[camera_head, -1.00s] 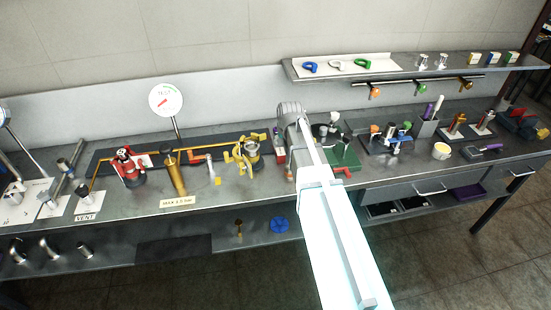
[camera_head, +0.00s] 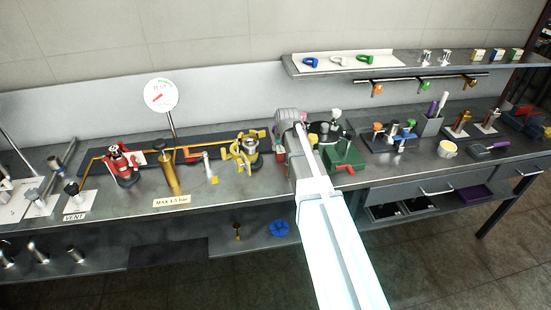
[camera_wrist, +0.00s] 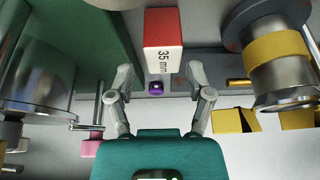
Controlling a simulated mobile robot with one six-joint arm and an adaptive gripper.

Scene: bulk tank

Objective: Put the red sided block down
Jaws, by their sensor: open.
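The red sided block (camera_wrist: 163,42) shows at the top middle of the wrist view. It has red sides and a white face marked "35 mm". My gripper (camera_wrist: 160,72) is open, with one finger on each side of the block's near end. Gaps show between the fingers and the block, so I see no contact. I cannot tell what the block rests on. In the head view my arm covers the area in front of my gripper, and I cannot make out the block there.
A green body with a metal cylinder (camera_wrist: 38,75) is close on the left in the wrist view. A metal cylinder with a yellow band (camera_wrist: 278,58) is close on the right. In the head view, a yellow fitting (camera_head: 247,148) and a green block (camera_head: 345,153) flank my arm.

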